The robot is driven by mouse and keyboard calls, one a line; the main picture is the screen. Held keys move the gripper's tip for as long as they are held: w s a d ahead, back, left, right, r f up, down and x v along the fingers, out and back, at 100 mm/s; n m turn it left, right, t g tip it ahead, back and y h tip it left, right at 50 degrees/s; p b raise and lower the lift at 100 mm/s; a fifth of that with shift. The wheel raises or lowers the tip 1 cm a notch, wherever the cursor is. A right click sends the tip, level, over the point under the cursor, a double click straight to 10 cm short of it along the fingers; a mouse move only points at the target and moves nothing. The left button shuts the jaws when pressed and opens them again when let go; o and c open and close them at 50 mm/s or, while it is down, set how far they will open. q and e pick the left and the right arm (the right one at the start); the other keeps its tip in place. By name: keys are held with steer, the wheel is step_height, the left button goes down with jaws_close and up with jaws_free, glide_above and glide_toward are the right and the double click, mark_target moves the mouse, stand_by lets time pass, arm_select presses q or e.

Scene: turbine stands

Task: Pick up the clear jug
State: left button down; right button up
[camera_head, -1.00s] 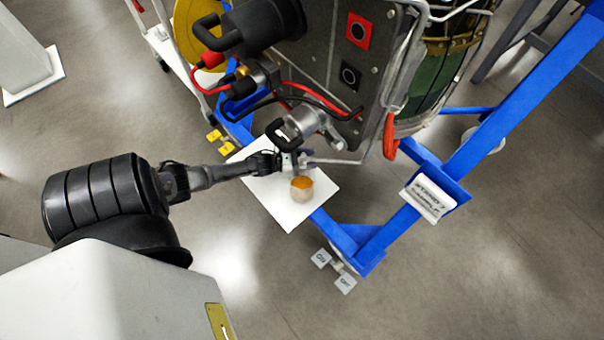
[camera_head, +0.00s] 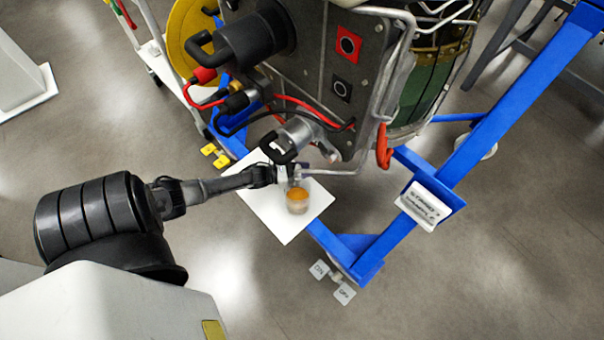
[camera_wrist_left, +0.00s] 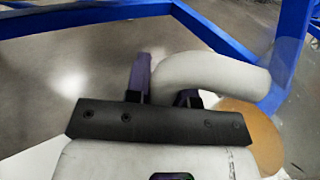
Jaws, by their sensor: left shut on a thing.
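The clear jug (camera_head: 298,204), with amber liquid in it, appears upright over the white plate (camera_head: 272,218) in the head view. I cannot tell whether it touches the plate. My left gripper (camera_head: 288,176) reaches in from the left and is shut on the jug's handle. In the left wrist view the fingers of my left gripper (camera_wrist_left: 166,88) lie on either side of the thick, pale curved handle (camera_wrist_left: 215,72). The amber disc of liquid (camera_wrist_left: 252,128) shows at the lower right there, partly hidden by the gripper body. My right gripper is out of view.
A blue frame (camera_head: 480,130) runs behind and to the right of the plate. The turbine's grey panel (camera_head: 345,60), with hoses and a metal nozzle (camera_head: 305,135), hangs close above the jug. Open floor (camera_head: 440,280) lies at the lower right.

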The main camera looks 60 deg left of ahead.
arm_select(q)
steer(key=shift+r+p, duration=0.55)
steer(key=shift+r, duration=0.2)
steer(key=shift+s+a+r+p, duration=0.1)
steer(key=shift+s+r+p, duration=0.15)
steer(key=shift+r+p, duration=0.3)
steer(key=shift+s+a+r+p, duration=0.1)
steer(key=shift+s+r+p, duration=0.15)
steer(key=shift+r+p, duration=0.3)
steer(key=p+v, duration=0.3)
steer(key=v, duration=1.4)
steer(key=shift+f+p, duration=0.25)
steer(key=shift+p, duration=0.15)
steer(key=c, duration=1.5)
jaws_free()
jaws_close()
